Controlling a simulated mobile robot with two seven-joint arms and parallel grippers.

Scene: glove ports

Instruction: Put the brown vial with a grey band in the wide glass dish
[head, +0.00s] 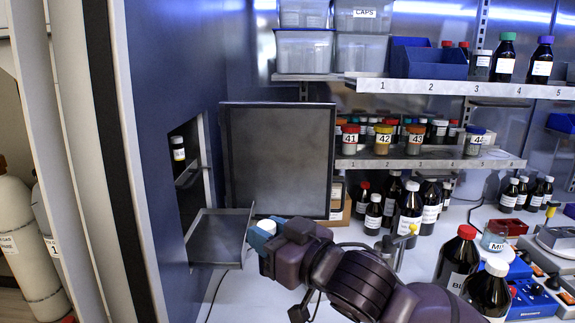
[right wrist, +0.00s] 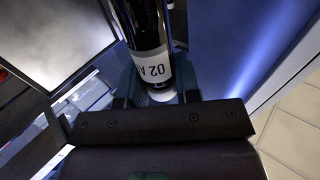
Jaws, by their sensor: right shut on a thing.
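My right gripper (head: 262,232) is shut on a dark vial in front of the open hatch in the blue wall. In the right wrist view the dark vial (right wrist: 145,25) stands between the fingers of the right gripper (right wrist: 160,90), with a white label reading "02 A". In the head view only a small white part shows at the fingers, and I cannot make out a grey band. A small glass vessel labelled "MI…" (head: 495,238) stands at the right of the bench; I cannot tell if it is the wide dish. My left gripper is not in view.
A metal tray (head: 212,222) sticks out of the hatch beside my right gripper, with the open hatch door (head: 232,160) behind. A dark vial with a yellow cap (head: 178,148) stands inside the hatch. Several bottles, a red-capped one (head: 457,262) among them, crowd the bench at right.

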